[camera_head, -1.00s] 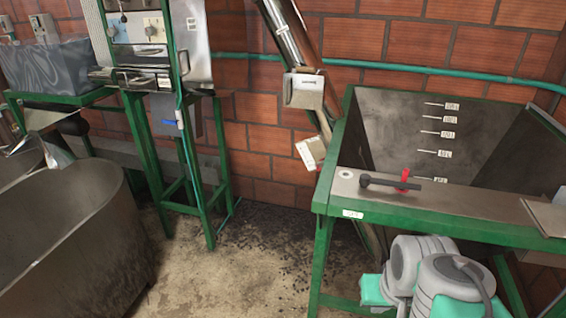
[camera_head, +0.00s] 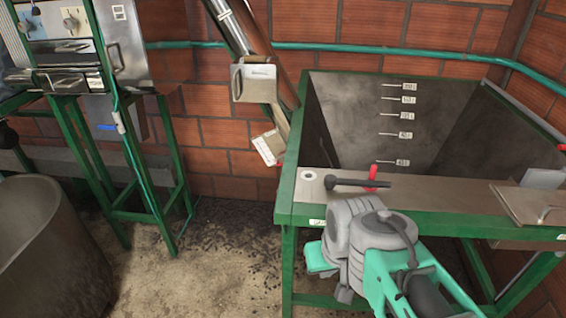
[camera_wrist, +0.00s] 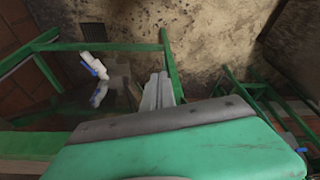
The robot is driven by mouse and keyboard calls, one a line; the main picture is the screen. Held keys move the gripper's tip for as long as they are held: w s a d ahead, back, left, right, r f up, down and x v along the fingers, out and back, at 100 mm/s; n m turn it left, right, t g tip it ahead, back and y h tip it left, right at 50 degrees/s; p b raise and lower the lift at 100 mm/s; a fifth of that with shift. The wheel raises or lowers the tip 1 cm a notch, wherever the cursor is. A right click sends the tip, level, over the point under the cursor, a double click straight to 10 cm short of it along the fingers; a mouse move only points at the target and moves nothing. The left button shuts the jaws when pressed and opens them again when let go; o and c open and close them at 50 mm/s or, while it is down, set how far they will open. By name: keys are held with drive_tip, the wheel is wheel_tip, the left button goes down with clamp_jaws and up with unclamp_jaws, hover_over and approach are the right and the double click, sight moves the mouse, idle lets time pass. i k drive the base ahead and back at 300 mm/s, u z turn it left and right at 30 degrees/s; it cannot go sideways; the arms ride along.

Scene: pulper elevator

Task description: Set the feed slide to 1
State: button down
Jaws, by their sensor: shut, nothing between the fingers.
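No part can be surely made out as the feed slide, and no number 1 can be read. In the head view, a metal plate with a small handle (camera_head: 532,205) lies at the right end of the hopper's front ledge. A black-handled lever (camera_head: 360,182) with a red piece (camera_head: 373,177) lies on the same ledge, left of the middle. My grey and turquoise arm is in front of the hopper, below this ledge. My gripper (camera_wrist: 158,91) shows in the wrist view as grey fingers close together, with nothing between them. It touches no control that I can see.
The green-framed hopper (camera_head: 293,190) has volume marks on its inner wall. A metal chute (camera_head: 238,30) with a box on it rises behind. A machine on a green stand (camera_head: 128,45) and a round tank (camera_head: 45,250) stand at left. Floor between is clear.

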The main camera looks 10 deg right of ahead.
sight(281, 159)
drive_tip(key=z, duration=0.25)
drive_tip(key=k, duration=0.35)
drive_tip(key=u, duration=1.35)
drive_tip(key=i, duration=2.15)
drive_tip(key=z, duration=0.55)
